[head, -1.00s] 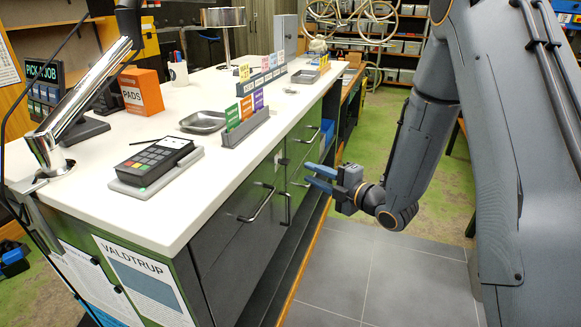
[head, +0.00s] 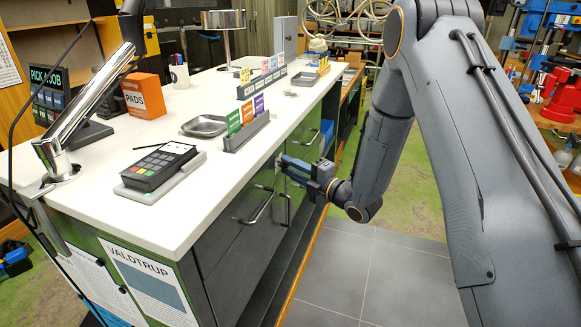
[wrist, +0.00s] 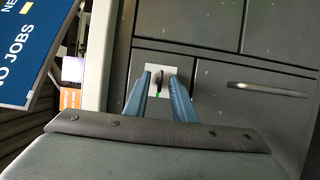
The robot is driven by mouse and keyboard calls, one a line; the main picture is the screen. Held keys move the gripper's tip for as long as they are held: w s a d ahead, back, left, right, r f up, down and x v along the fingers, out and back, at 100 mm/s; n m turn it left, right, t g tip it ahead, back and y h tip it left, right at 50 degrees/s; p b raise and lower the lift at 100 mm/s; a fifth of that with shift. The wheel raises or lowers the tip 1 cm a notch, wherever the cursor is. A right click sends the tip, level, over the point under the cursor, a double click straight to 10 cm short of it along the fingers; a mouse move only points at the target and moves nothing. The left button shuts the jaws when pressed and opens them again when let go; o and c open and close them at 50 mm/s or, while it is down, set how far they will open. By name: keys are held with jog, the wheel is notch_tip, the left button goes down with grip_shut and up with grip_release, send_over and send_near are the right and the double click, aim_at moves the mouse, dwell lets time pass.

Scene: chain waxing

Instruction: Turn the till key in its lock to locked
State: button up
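The till key (wrist: 160,79) is a small dark upright shape in the wrist view. It stands in front of a pale lock plate (wrist: 178,69) on the grey drawer front, with a small green mark just below it. My gripper (wrist: 160,76) is open, its blue fingers one on each side of the key, with a visible gap to it on both sides. In the head view my gripper (head: 281,162) is at the counter's drawer fronts, just under the worktop edge. The key is too small to make out there.
A drawer handle (wrist: 267,90) lies right of the lock in the wrist view. The white worktop (head: 110,215) holds a card terminal (head: 158,166), a metal dish (head: 205,125) and card racks (head: 247,132). The tiled floor beside the counter is clear.

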grip_shut()
jog(key=shift+m, duration=0.3)
jog(key=m+g+p, duration=0.1)
jog(key=m+g, duration=0.1)
jog(key=m, duration=0.2)
jog(key=m+g+p, duration=0.2)
jog(key=m+g, duration=0.1)
jog(key=m, duration=0.1)
jog(key=m+g+p, duration=0.1)
jog(key=m+g, duration=0.1)
jog(key=m, duration=0.2)
jog(key=shift+w+d+r+m+h+p, duration=0.2)
jog(key=shift+w+r+m+h+p, duration=0.15)
jog(key=shift+m+h, duration=0.05)
dwell(0.7)
